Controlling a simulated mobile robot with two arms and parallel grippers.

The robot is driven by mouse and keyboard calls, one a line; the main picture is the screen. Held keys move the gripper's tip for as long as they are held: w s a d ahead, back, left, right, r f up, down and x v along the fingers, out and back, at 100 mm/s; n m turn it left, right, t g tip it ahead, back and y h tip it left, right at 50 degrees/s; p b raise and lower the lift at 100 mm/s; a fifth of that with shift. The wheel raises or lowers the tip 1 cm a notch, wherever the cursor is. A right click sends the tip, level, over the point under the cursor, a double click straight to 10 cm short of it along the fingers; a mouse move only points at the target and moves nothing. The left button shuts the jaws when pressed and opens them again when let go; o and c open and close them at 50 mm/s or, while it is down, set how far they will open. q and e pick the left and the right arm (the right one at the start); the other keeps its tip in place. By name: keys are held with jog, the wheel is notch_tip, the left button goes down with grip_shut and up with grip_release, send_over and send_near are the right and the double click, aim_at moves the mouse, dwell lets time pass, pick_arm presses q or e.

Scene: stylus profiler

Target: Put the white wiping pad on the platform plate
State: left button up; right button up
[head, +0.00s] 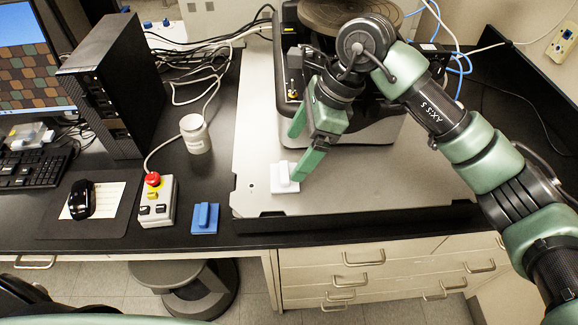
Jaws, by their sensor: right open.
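The white wiping pad (284,178), a small square with a raised grip on top, lies flat on the light grey platform plate (370,197), near its front left corner. My right gripper (298,158) is open and empty, with its green fingers spread just above and behind the pad. The lower fingertip is close to the pad's right side; I cannot tell whether it touches. My right arm comes in from the right and hides part of the plate and the instrument. My left gripper is not in view.
The profiler instrument (375,130) with a round dark stage stands on the plate's back. To the left are a blue pad (205,218), a control box (157,200) with a red button, a white jar (195,134), a mouse (81,199) and cables. The bench's front edge is close.

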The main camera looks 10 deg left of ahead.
jog(key=b+v, duration=0.1)
jog(key=v, duration=0.4)
jog(key=shift+r, duration=0.3)
